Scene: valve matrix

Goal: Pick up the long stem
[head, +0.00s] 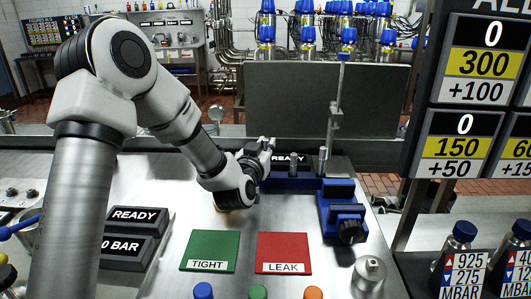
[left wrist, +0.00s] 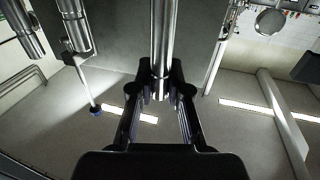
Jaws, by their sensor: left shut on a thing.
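The long stem (left wrist: 163,45) is a bright metal rod in the left wrist view, running from the top edge down to between the fingers. My left gripper (left wrist: 160,100) is shut on its end there. In the head view my left gripper (head: 268,146) is at the back of the metal bench, beside the left end of a blue block (head: 290,184) with a READY display. I cannot clearly make out the held stem in the head view. My right gripper is in neither view.
A short metal piece (head: 323,160) stands at the blue block's right end. Nearby are a blue fixture (head: 343,212) with a black knob and a tall thin post (head: 337,100). A green TIGHT pad (head: 210,248) and red LEAK pad (head: 283,248) lie in front.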

